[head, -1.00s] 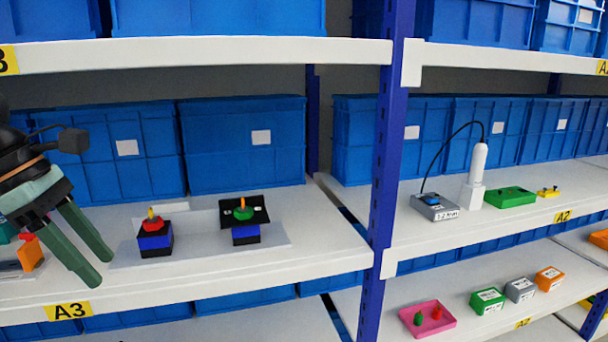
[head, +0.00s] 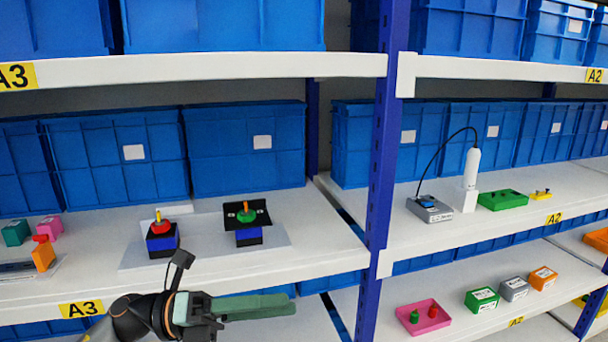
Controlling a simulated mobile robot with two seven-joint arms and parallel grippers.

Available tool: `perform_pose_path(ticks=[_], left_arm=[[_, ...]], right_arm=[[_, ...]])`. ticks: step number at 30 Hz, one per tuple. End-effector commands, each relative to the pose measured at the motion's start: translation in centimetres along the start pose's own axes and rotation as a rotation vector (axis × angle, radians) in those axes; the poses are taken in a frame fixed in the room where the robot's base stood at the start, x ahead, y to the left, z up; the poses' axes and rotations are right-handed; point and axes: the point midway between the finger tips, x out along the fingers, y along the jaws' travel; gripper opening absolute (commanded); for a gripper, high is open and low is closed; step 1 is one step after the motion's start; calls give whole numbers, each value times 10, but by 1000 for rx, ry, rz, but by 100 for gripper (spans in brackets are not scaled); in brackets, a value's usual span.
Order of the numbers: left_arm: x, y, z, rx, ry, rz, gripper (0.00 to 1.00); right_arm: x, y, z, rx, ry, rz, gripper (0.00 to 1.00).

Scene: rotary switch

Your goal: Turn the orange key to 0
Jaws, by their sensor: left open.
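The orange key (head: 246,207) stands up from a green round switch (head: 246,216) in a black plate with markings too small to read, on a blue-and-black box (head: 249,236). A second switch with a yellow key (head: 158,215) on a red round base (head: 160,227) stands to its left on a similar box. Both are on a pale mat (head: 200,252) on the middle shelf. My left gripper (head: 290,303) is open and empty, its green fingers pointing right, low in the picture in front of the shelf and apart from both switches. My right gripper is not in view.
Blue bins (head: 247,150) line the back of the shelf. A blue post (head: 382,150) stands right of the switches, and the upper shelf edge (head: 200,68) runs above. Small colored blocks (head: 43,256) lie at far left.

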Motion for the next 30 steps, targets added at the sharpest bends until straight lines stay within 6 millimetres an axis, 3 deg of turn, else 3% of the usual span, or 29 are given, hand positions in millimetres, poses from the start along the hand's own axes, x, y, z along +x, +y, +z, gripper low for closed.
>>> perform_pose_path(ticks=[4, 8, 11, 14, 17, 21, 24, 27, 30], left_arm=[[-4, 22, 6, -304, -306, -101, 52], [-26, 57, 4, -585, -582, -153, 52], [-51, 92, -10, -812, -798, -171, 52], [-80, 129, -38, -1042, -1016, -174, 52], [-110, 166, -83, -1276, -1235, -160, 52], [-149, 205, -171, -1597, -1540, -116, 52], [-167, 217, -234, -1782, -1719, -77, 52], [-178, 220, -284, -1914, -1851, -40, 52], [-183, 219, -317, -1997, -1934, -17, 52]], right_arm=[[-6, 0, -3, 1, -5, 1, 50], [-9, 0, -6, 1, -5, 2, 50], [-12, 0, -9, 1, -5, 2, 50], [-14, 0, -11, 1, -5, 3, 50], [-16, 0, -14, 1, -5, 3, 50], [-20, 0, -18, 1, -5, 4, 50], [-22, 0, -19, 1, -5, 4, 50], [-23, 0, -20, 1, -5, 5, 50], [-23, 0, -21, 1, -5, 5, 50]])
